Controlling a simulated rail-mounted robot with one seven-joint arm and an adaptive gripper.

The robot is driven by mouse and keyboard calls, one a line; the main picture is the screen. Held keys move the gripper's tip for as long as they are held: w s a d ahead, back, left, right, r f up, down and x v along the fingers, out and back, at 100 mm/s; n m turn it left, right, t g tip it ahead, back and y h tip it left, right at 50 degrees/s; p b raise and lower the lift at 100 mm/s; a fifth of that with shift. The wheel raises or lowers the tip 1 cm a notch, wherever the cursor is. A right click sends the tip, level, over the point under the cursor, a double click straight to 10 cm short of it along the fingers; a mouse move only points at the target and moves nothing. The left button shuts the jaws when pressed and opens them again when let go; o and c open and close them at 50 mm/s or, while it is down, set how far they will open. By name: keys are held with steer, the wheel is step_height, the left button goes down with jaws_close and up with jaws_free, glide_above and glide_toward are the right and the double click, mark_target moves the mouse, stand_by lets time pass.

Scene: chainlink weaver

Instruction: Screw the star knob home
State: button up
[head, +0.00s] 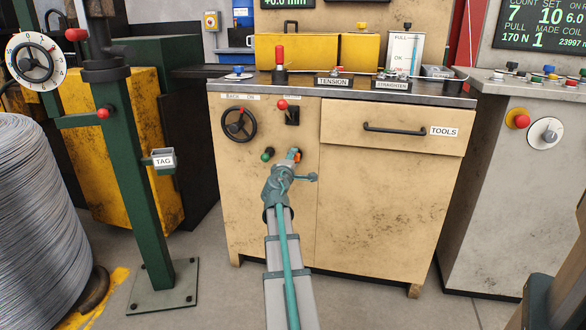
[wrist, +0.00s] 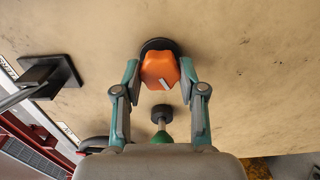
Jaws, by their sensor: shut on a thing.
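The orange star knob (wrist: 160,70) shows in the wrist view, with a white mark on its face. It sits in front of a round black collar (wrist: 158,45) on the beige cabinet panel. My gripper (wrist: 160,66) is shut on the knob, one fingertip on each side. In the head view only a bit of orange (head: 298,156) shows beside my gripper (head: 293,155), at the cabinet front. My fingers hide the rest there. Any gap between the knob and the collar is hard to tell.
A green knob (head: 267,154) on a black base sits close to my gripper; it also shows in the wrist view (wrist: 162,136). A black handwheel (head: 239,124) is above left, and a red-topped lever (head: 283,104) above. The lower cabinet front (head: 370,210) is clear.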

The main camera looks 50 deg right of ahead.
steer(key=m+b, duration=0.6)
steer(key=m, duration=1.1)
steer(key=shift+r, duration=0.1)
stand_by(0.5)
steer(key=o, duration=1.1)
steer(key=shift+s, duration=0.1)
steer(key=v, duration=1.2)
